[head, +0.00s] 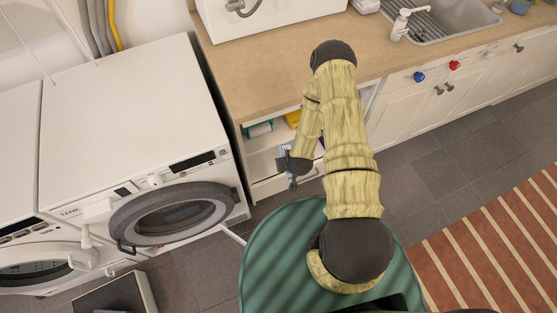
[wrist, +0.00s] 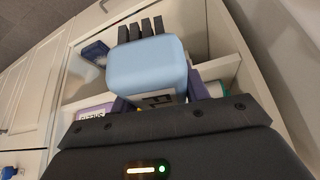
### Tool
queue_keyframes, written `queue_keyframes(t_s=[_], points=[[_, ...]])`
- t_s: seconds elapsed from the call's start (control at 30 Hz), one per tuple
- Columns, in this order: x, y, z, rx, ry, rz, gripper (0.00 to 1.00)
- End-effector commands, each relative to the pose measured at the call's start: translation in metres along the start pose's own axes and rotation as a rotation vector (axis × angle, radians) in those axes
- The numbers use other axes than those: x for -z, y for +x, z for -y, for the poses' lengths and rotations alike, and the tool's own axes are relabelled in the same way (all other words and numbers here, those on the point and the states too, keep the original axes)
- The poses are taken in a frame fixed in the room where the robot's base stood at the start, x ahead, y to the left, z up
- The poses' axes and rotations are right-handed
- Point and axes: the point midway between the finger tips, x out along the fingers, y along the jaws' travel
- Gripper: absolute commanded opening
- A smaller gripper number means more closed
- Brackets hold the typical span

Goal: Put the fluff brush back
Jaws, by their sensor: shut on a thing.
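My gripper (head: 290,164) is at the front of an open shelf unit (wrist: 205,75) under the counter. In the wrist view its purple fingers are on both sides of a light blue, rounded block (wrist: 148,68), which I take to be the fluff brush. They are shut on it. Several dark upright bars stand beyond the block; I cannot tell whether they belong to it. The block hides much of the shelf behind it. In the head view only a small bluish patch shows at my gripper.
The shelf unit holds a teal roll (head: 260,129), a yellow thing (head: 293,118) and a purple labelled box (wrist: 92,113). A blue-edged thing (wrist: 95,52) leans in the wrist view. A washing machine (head: 135,120) stands left, its door (head: 175,212) close by. White cupboards (head: 430,108) are right.

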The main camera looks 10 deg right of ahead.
Motion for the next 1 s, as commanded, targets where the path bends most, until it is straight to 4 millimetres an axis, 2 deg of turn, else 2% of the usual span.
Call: queue_keyframes(t_s=[1.0], points=[[-0.051,0.112,-0.016,0.038,-0.049,0.004,0.27]])
